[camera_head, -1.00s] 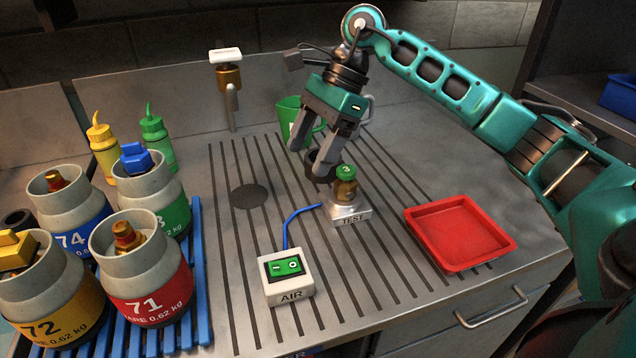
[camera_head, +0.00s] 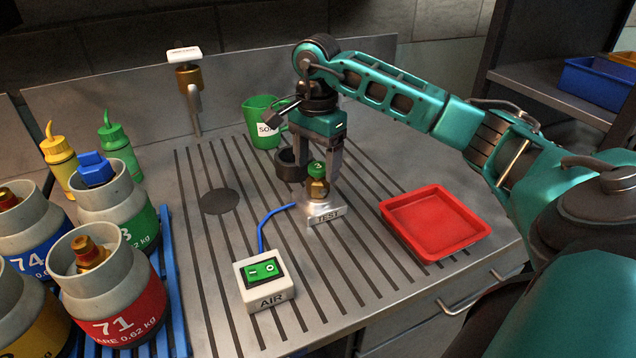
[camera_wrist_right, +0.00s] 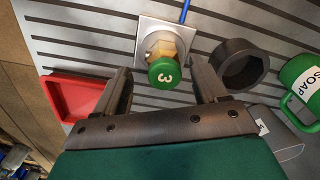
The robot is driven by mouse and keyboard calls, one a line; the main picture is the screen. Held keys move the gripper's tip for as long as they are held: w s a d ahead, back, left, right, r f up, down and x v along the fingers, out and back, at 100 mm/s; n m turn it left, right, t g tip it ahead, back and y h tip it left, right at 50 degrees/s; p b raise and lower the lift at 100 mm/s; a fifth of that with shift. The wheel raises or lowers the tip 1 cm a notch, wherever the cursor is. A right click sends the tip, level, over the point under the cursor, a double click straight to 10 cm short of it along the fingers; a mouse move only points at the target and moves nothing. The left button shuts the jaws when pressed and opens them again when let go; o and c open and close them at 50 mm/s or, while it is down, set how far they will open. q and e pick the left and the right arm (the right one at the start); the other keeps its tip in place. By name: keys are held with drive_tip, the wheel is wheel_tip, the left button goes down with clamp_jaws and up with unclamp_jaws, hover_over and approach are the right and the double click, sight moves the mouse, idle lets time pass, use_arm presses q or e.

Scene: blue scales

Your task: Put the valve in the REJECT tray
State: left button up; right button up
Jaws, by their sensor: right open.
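The valve (camera_head: 317,187) is brass with a green cap marked 3. It stands upright on the TEST stand (camera_head: 327,218); it also shows in the right wrist view (camera_wrist_right: 165,70). My right gripper (camera_head: 318,165) is open just above and around the valve's cap. In the wrist view its fingers lie to either side of the cap, apart from it. The red tray (camera_head: 433,222) lies empty to the right of the stand; no REJECT label is visible on it. It shows at the left of the wrist view (camera_wrist_right: 75,97). My left gripper is out of view.
A dark ring (camera_head: 290,166) and the green SOAP mug (camera_head: 262,118) stand close behind the valve. A blue hose runs toward the stand from near the AIR switch box (camera_head: 265,283). Numbered cylinders (camera_head: 110,290) crowd the left. The counter between stand and red tray is clear.

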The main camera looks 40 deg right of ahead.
sight(317, 166)
drive_tip(key=f, duration=0.4)
drive_tip(key=shift+w+d+f, duration=0.2)
drive_tip(key=shift+c, duration=0.3)
drive_tip(key=c, duration=1.2)
clamp_jaws()
drive_tip(key=shift+r, duration=0.15)
